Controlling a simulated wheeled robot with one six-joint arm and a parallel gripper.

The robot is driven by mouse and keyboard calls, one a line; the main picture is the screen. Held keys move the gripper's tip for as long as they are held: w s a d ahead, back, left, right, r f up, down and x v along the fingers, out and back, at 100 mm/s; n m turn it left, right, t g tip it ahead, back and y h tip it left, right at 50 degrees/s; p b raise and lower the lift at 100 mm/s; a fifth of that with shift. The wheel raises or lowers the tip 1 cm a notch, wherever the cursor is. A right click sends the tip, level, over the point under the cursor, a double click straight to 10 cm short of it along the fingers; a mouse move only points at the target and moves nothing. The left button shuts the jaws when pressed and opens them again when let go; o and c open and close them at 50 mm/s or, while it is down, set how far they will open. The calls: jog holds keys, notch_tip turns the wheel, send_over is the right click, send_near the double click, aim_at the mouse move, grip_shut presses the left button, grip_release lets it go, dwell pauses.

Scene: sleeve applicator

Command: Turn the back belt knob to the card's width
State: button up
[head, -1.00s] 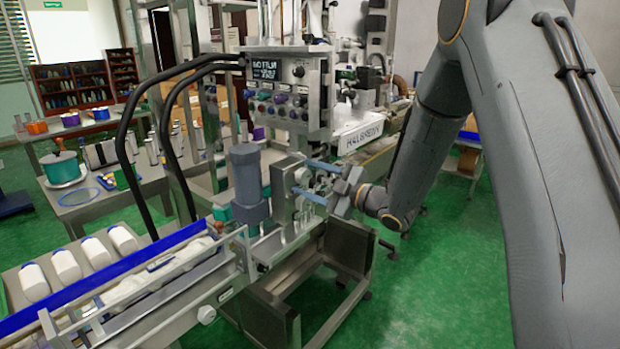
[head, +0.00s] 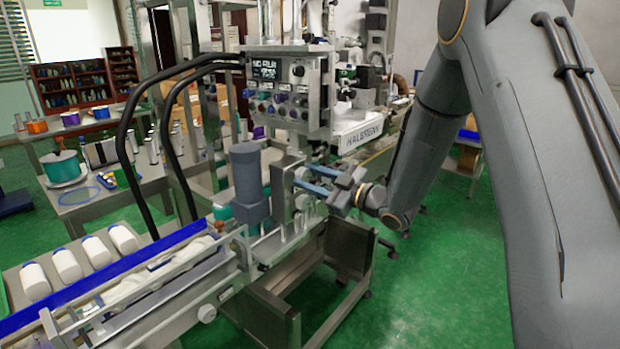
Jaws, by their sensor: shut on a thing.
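My gripper (head: 304,180) reaches in from the right to the machine's steel block, its two blue fingers pointing left. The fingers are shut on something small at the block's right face. I take it to be the belt knob, but the fingers and the small size hide its shape. The steel block (head: 284,188) stands right of a grey motor cylinder (head: 248,172). Other small round metal parts (head: 301,203) sit lower on the same face. I cannot read any card or width scale in this view.
A conveyor with a blue rail (head: 110,278) runs to the lower left, beside several white bottles (head: 66,265). Green floor (head: 440,270) is open at the right.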

jog(key=shift+f, duration=0.1)
jog(key=o, duration=1)
jog(key=shift+o, duration=0.2)
jog(key=b+v, duration=0.2)
jog(key=v, duration=0.6)
